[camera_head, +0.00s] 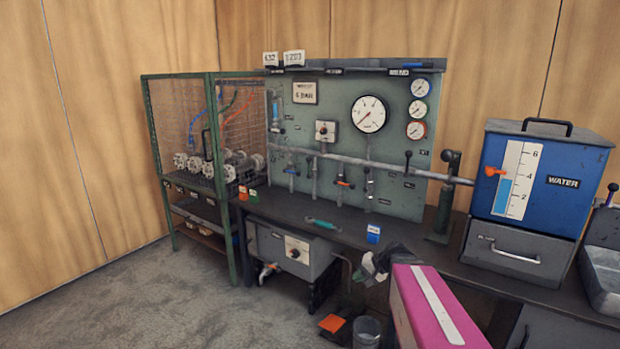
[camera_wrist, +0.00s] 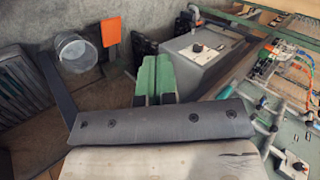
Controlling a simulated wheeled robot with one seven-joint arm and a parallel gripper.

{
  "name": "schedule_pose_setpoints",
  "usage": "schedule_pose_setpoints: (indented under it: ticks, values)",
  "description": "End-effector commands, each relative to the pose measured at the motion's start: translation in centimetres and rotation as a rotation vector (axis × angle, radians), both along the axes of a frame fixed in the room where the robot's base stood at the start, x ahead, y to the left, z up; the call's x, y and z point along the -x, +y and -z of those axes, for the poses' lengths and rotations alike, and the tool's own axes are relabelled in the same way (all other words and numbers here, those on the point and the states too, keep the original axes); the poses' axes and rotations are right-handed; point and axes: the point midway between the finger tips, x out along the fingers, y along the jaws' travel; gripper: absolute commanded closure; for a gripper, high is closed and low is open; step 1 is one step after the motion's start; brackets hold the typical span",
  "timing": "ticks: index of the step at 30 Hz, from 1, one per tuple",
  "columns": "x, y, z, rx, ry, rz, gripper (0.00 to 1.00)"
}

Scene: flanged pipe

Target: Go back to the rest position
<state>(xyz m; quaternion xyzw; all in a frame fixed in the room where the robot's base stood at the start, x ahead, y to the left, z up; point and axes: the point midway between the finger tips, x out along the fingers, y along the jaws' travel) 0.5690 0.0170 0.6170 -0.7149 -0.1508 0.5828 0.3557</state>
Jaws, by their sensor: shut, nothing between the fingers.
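In the wrist view, my gripper (camera_wrist: 155,62) shows as two green fingers side by side, shut against each other with nothing between them. The fingers point toward the floor and the grey box below the bench. They look apart from everything around them. I cannot clearly make out the gripper in the head view. The test bench (camera_head: 300,210) stands along the wall with a green gauge panel (camera_head: 335,108) and a grey horizontal pipe (camera_head: 390,168).
A blue water tank (camera_head: 570,205) stands at the right of the bench. A wire cage (camera_head: 165,120) stands left. A teal-handled tool (camera_head: 322,224) and blue can (camera_head: 373,233) lie on the worktop. A bucket (camera_head: 367,330) is below. Floor at left (camera_head: 120,310) is clear.

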Motion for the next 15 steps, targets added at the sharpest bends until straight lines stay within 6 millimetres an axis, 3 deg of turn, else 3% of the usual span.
schedule_pose_setpoints:
  ticks: [1, 6, 15]
  values:
    - [1.6, 0.6, 0.8, 0.077, 0.029, -0.041, 1.0]
    - [5.4, 0.4, 3.2, 0.353, 0.112, -0.162, 1.0]
    - [9.0, -1.3, 4.4, 0.693, 0.18, -0.283, 1.0]
